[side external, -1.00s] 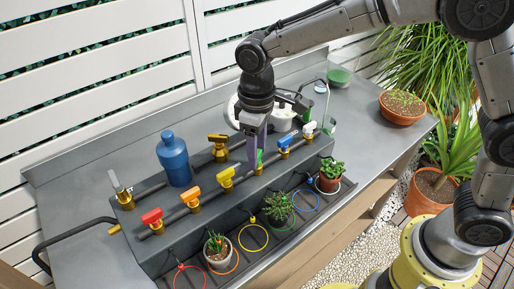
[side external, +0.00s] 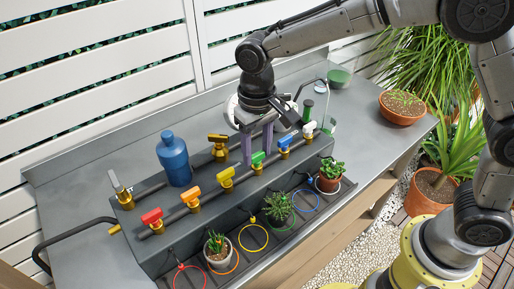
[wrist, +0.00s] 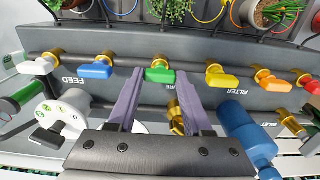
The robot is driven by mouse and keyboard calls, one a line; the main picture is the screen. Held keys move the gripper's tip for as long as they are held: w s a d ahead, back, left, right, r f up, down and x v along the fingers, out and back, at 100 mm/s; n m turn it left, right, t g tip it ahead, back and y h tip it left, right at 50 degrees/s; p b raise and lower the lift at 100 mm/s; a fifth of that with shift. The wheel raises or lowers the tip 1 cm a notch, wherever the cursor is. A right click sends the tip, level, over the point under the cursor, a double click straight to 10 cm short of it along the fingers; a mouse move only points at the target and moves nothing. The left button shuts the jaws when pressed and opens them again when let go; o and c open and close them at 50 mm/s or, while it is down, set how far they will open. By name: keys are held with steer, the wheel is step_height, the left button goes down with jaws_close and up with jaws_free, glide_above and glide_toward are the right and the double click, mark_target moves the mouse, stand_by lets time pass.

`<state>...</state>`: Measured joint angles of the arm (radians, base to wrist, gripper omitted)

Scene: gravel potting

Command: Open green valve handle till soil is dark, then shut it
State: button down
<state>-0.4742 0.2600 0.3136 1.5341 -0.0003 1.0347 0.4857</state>
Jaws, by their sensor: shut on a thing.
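The green valve handle (side external: 258,158) sits mid-row on the pipe of the grey manifold. In the wrist view the green handle (wrist: 160,75) lies along the pipe, in line with the blue and yellow handles. My gripper (side external: 258,158) points down, with its purple fingers at the two ends of the green handle, shut on it. The fingertips also show in the wrist view (wrist: 160,74). A dark pot with a spiky plant (side external: 278,208) stands in front, by the green ring. Its soil is mostly hidden by the plant, so I cannot tell its shade.
Yellow (side external: 226,178), orange (side external: 193,196), red (side external: 152,216), blue (side external: 285,141) and white (side external: 309,129) handles flank the green one. A brass valve (side external: 218,146) and a blue bottle (side external: 174,158) stand behind. Two more potted plants (side external: 216,246) (side external: 331,172) stand in front.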

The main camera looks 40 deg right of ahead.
mark_target(257, 154)
steer(key=shift+r, duration=0.1)
steer(key=shift+c, duration=1.6)
jaws_free()
step_height(257, 154, up, 14)
